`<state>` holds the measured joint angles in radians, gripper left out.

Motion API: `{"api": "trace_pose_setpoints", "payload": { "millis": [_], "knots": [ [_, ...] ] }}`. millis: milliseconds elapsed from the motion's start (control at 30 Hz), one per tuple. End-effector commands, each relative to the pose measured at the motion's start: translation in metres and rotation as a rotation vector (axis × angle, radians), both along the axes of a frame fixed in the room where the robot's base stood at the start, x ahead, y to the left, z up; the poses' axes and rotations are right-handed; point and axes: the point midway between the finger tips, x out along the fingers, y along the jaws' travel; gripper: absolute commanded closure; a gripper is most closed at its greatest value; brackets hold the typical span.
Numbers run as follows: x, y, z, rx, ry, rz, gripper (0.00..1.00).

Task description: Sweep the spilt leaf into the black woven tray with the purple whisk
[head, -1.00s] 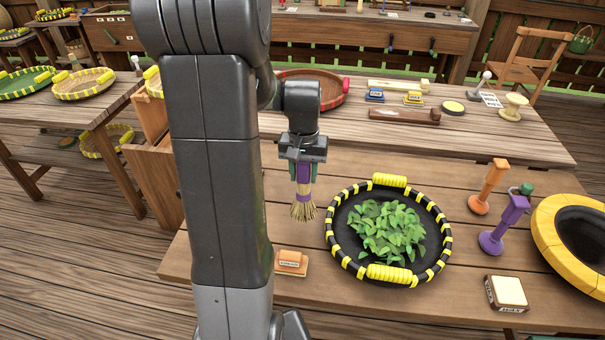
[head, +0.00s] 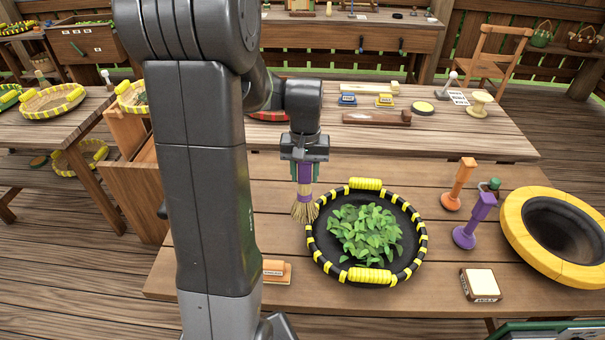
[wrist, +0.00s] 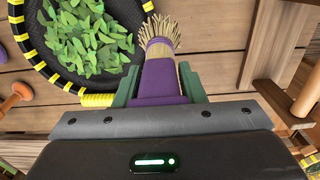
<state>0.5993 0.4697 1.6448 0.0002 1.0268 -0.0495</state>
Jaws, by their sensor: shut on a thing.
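The black woven tray (head: 402,272) has yellow bands and two yellow grips, and stands on the near table. A heap of green leaf (head: 366,233) lies in its middle; the heap also shows in the wrist view (wrist: 85,42). My gripper (head: 304,172) is shut on the purple whisk (head: 304,191), which hangs upright with its straw bristles (head: 304,211) down. The bristles are at the tray's left rim in the head view; I cannot tell whether they touch it. The whisk also shows in the wrist view (wrist: 158,75) between the green fingers. I see no leaf outside the tray.
A purple stand (head: 474,220) and an orange stand (head: 458,184) are right of the tray, beside a large yellow-rimmed pan (head: 520,240). A labelled block (head: 481,284) lies at front right, and a small orange-topped block (head: 275,270) at front left.

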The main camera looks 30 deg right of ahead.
Motion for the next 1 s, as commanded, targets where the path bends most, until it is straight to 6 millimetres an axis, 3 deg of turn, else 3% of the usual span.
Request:
{"api": "trace_pose_setpoints", "payload": {
  "millis": [100,333,1000],
  "knots": [
    [0.000,0.000,0.016,-0.001,-0.002,0.000,1.00],
    [0.000,0.000,0.031,-0.001,-0.001,0.000,1.00],
    [0.000,0.000,0.035,0.000,0.000,0.000,1.00]
  ]
}}
